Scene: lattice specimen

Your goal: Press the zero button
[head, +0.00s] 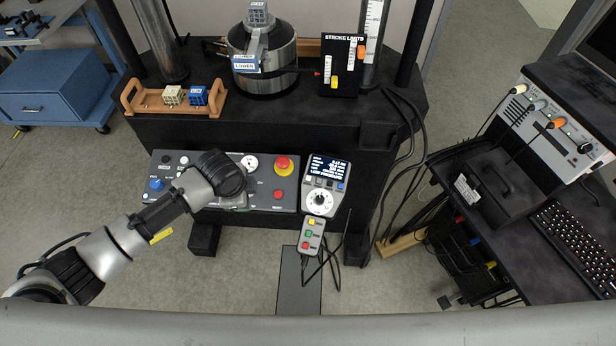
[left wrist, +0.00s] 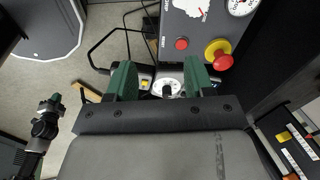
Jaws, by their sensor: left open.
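A grey handset (head: 322,187) with a lit blue display, a row of small buttons and a white dial (head: 318,202) hangs at the front of the machine, right of the control panel. I cannot read which button is marked zero. My left arm reaches in from the left over the grey control panel (head: 267,190); its fingertips are hidden in the head view. In the left wrist view my left gripper (left wrist: 160,79) is open, its two green fingers apart, with the dial (left wrist: 172,86) visible between and beyond them. The fingers partly hide the handset.
A red emergency stop (head: 283,165) and a red button (head: 278,195) sit on the panel beside my arm. A small pendant (head: 311,237) with coloured buttons hangs below the handset. Black cables run right of it. A wooden tray (head: 148,103) stands on the machine ledge.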

